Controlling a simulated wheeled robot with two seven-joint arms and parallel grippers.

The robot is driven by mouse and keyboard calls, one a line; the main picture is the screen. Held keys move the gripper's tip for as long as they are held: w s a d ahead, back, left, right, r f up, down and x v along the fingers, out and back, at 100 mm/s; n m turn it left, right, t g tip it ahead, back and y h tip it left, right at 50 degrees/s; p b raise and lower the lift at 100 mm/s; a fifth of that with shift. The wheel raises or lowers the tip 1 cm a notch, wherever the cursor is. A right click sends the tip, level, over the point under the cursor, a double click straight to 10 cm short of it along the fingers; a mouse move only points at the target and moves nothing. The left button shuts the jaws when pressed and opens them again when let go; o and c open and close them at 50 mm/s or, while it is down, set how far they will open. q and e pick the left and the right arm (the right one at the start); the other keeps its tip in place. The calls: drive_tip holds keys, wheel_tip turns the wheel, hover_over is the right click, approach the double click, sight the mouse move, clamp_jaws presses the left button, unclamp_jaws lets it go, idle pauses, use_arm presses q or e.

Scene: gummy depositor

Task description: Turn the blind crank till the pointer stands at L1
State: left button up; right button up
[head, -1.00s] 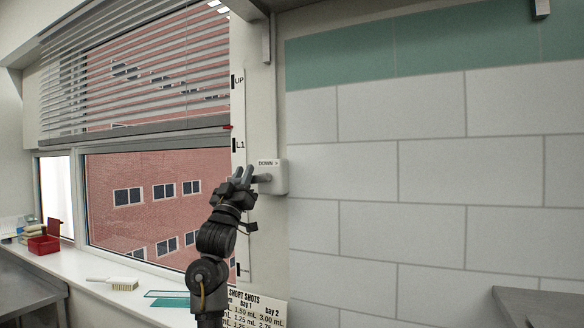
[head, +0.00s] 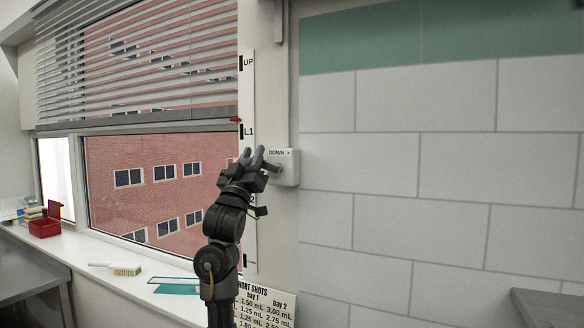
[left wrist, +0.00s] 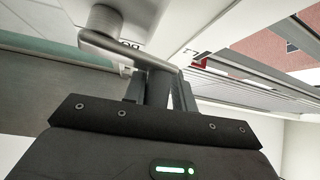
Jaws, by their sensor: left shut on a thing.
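The crank box (head: 290,168), marked "DOWN >", is on the wall right of the window. Its metal crank (left wrist: 128,50) shows in the left wrist view, running from a round hub to between my fingers. My left gripper (head: 255,161) is shut on the crank and partly hides it in the head view. The red pointer (head: 235,120) is at the scale strip (head: 249,92), a little above the L1 mark (head: 242,131) and well below UP. The blind (head: 140,70) is partly lowered, its bottom rail level with the pointer. My right gripper is not in view.
Below, the white sill holds a brush (head: 122,269), a red bin (head: 45,227) and a teal item (head: 176,289). A "SHORT SHOTS" sign (head: 266,303) stands under the scale. The tiled wall (head: 440,160) at right is clear.

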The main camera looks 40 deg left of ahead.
use_arm(q)
drive_tip(key=shift+a+r, duration=0.15)
drive_tip(key=shift+r, duration=0.25)
drive_tip(key=shift+w+d, duration=0.1)
drive_tip(key=shift+d, duration=0.2)
drive_tip(key=shift+c, duration=0.5)
drive_tip(key=shift+d+r+p, duration=0.35)
drive_tip(key=shift+r+p, duration=0.35)
drive_tip(key=shift+d+r, duration=0.1)
drive_tip(key=shift+d, duration=0.05)
drive_tip(key=shift+c, duration=0.2)
drive_tip(key=shift+o, duration=0.2)
drive_tip(key=shift+d, duration=0.1)
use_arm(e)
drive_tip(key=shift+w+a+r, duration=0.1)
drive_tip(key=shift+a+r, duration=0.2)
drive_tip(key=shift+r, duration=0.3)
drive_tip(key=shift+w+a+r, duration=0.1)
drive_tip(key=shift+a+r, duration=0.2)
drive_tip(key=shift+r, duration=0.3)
use_arm(q)
drive_tip(key=shift+d, duration=0.1)
drive_tip(key=shift+c, duration=0.2)
drive_tip(key=shift+o, duration=0.2)
drive_tip(key=shift+s+d, duration=0.1)
drive_tip(key=shift+s, duration=0.1)
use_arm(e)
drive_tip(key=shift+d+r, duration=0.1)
